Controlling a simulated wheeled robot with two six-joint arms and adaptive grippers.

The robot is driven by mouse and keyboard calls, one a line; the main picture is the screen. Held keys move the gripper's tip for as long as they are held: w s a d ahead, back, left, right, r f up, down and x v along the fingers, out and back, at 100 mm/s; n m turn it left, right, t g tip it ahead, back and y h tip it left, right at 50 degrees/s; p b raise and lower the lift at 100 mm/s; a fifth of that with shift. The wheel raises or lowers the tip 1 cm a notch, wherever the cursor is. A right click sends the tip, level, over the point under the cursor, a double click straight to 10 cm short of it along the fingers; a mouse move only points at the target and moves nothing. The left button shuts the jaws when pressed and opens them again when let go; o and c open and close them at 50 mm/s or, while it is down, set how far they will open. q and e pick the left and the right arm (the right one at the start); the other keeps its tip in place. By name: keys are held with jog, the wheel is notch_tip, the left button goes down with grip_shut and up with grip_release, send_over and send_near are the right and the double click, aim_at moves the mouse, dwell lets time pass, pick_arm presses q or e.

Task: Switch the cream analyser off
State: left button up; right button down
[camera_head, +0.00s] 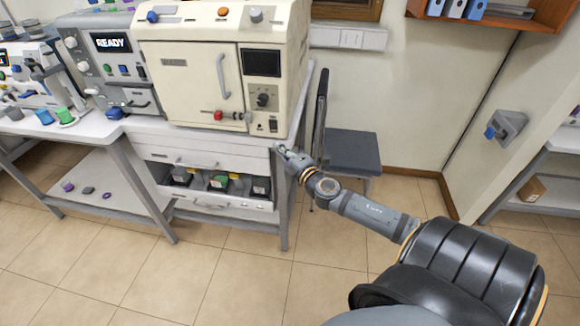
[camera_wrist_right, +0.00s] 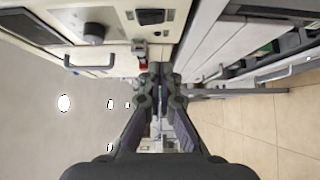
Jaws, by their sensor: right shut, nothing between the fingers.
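The cream analyser (camera_head: 188,80) stands on the bench in the head view, with its door shut. Its small screen (camera_head: 262,63) looks dark, and a dark knob (camera_head: 263,98) sits below it. How the switch is set is too small to tell. My right gripper (camera_head: 280,149) is shut and empty, just below that corner and apart from the switch. Its fingertips show in the right wrist view (camera_wrist_right: 160,76). My left gripper is out of view.
A grey analyser (camera_head: 110,70) reading READY stands left of the cream one. A red-tipped valve (camera_head: 219,115) juts from the cream front. Drawers (camera_head: 210,160) are under the bench. A dark chair (camera_head: 350,150) stands right of the bench; open floor lies in front.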

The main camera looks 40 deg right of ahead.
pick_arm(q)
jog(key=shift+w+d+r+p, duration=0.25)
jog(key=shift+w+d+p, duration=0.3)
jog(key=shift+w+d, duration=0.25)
pick_arm(e)
jog(key=s, duration=0.5)
jog(key=shift+s+f, duration=0.2)
jog(key=shift+f, duration=0.2)
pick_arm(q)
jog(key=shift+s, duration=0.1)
pick_arm(e)
jog(key=shift+s+a, duration=0.1)
